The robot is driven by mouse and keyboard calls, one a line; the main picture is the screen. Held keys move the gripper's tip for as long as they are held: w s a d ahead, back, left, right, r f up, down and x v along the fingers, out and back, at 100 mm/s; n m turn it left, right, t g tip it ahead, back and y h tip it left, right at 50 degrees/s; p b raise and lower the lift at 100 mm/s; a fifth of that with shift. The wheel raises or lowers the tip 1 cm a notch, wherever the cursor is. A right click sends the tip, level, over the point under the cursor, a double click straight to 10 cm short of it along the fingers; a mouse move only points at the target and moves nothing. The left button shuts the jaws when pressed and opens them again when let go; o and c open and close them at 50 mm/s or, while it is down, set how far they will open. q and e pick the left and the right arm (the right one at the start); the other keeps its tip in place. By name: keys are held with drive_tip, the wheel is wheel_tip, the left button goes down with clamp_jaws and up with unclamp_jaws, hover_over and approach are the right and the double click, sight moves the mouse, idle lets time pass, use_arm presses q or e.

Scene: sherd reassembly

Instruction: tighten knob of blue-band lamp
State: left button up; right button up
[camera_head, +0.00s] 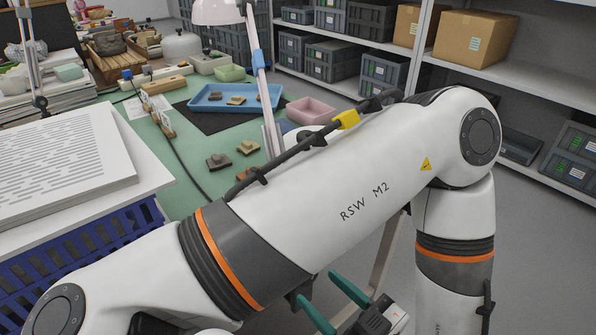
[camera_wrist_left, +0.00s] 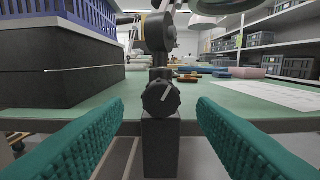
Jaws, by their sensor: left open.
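The blue-band lamp (camera_head: 269,95) stands at the table's right edge in the head view, with a blue band (camera_head: 258,58) on its pale stem and a pinkish-white shade (camera_head: 217,11). My arm hides its foot. In the left wrist view a black ridged knob (camera_wrist_left: 161,97) with a pale line sits on a dark post (camera_wrist_left: 160,145) at the table edge. The frames do not clearly show whether this knob belongs to that lamp. My left gripper (camera_head: 317,286) is open and empty, its teal fingers apart on either side of the knob, not touching it. My right gripper is out of view.
The green table (camera_head: 190,187) bears a blue tray (camera_head: 235,97), a pink tray (camera_head: 310,111) and several sherds (camera_head: 219,161). A blue crate (camera_head: 85,245) and papers (camera_head: 65,165) are at left. Shelves with boxes (camera_head: 475,38) stand behind.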

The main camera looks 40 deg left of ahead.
use_arm(q)
drive_tip(key=shift+w+a, duration=0.1)
drive_tip(key=shift+a, duration=1.05)
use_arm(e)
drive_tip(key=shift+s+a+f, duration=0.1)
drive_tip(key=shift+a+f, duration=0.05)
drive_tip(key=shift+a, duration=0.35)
use_arm(q)
drive_tip(key=c, duration=1)
drive_tip(key=shift+r+m+p, duration=0.15)
drive_tip(key=shift+m+p, duration=0.2)
drive_tip(key=shift+m, duration=0.05)
drive_tip(key=m+p, duration=0.1)
drive_tip(key=m, duration=0.2)
drive_tip(key=shift+m+p, duration=0.3)
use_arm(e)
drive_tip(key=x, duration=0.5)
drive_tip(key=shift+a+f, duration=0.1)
use_arm(q)
drive_tip(key=o, duration=1)
